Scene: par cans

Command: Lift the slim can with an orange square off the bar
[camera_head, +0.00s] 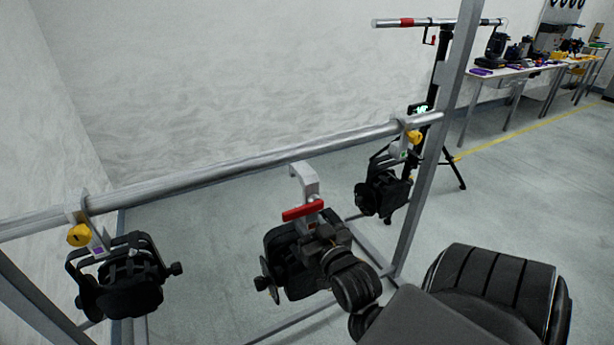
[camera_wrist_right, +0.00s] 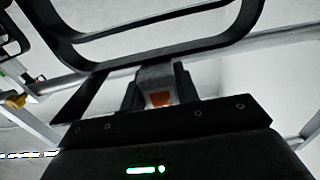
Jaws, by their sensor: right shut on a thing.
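The slim can with an orange square (camera_head: 282,262) is a black fixture with a grey hook clamp and a red handle, in the middle of the head view. My right gripper (camera_head: 318,226) is shut on its clamp stem. In the right wrist view, the orange square (camera_wrist_right: 161,99) shows on the grey stem between the fingers (camera_wrist_right: 158,82). The hook's top shows just under the line of the bar (camera_head: 222,173) in the head view and does not wrap over it. My arm hides part of the can. My left gripper is not in view.
A can with a purple square (camera_head: 120,280) hangs on the bar at left, and one with a green square (camera_head: 382,192) at right, both with yellow knobs. A slanted grey post (camera_head: 432,150) stands at right. A black stand (camera_head: 440,75) and tables (camera_head: 510,70) are behind.

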